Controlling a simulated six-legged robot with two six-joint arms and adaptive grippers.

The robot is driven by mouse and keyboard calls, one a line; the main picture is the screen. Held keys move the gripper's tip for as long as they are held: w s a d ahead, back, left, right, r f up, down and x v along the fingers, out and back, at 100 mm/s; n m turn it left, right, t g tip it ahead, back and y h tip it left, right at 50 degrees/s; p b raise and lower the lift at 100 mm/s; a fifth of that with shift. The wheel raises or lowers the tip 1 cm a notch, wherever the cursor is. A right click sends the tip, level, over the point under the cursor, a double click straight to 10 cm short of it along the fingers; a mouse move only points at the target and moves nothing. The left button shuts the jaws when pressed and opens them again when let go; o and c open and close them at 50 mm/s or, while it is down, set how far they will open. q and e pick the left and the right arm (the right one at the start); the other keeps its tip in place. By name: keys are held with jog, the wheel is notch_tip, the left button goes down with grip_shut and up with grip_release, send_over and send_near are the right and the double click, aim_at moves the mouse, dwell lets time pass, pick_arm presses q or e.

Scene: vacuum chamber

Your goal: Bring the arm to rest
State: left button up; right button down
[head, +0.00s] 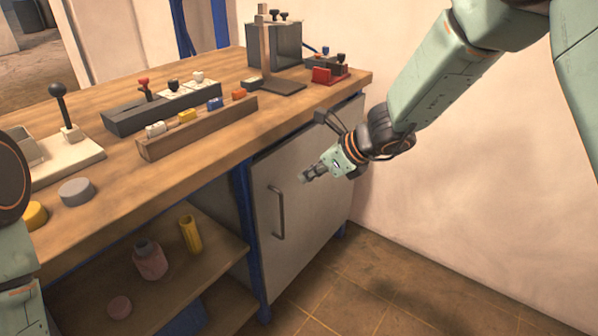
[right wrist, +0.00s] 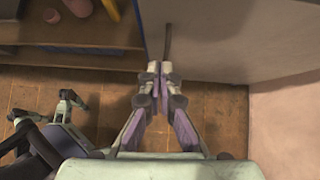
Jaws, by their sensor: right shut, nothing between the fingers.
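My right arm comes in from the upper right in the head view. Its gripper (head: 308,174) is in front of the grey cabinet door (head: 312,208), below the bench top. The gripper is shut and empty. In the right wrist view the fingers (right wrist: 155,70) are together and point at the door. The dark door handle (right wrist: 168,42) lies just beyond the fingertips; in the head view the handle (head: 279,212) is left of and below them. I cannot tell how wide the gap is. Parts of my left arm show at the left edge of the head view, without its gripper.
The wooden bench (head: 120,185) carries a long block rack (head: 198,129), a lever unit (head: 70,150) and a grey box (head: 275,45). Open shelves (head: 95,275) hold a pink jar (head: 150,262) and a yellow cylinder (head: 190,235). The tiled floor (head: 400,290) at right is clear, beside a wall.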

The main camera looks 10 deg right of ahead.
jog(key=s+d+f+n+g+h, duration=0.2)
jog(key=s+d+f+n+h, duration=0.25)
jog(key=s+f+n, duration=0.35)
jog(key=s+d+f+n+g+h, duration=0.1)
jog(key=s+d+f+n+h, duration=0.2)
jog(key=s+d+f+n, duration=0.5)
jog(key=s+a+f+n+g, duration=0.1)
jog(key=s+a+f+n, duration=0.1)
jog(key=s, duration=0.6)
jog(key=s+a+f+n+g+y+p, duration=0.1)
jog(key=s+a+f+n, duration=0.1)
jog(key=s+n, duration=0.3)
jog(key=s+a+f+n+g+p, duration=0.1)
jog(key=s+a+n, duration=0.2)
jog(key=s, duration=0.9)
jog(key=shift+s+f+n+g+y, duration=0.3)
jog(key=shift+s+f+n+y, duration=0.1)
jog(key=shift+n, duration=0.3)
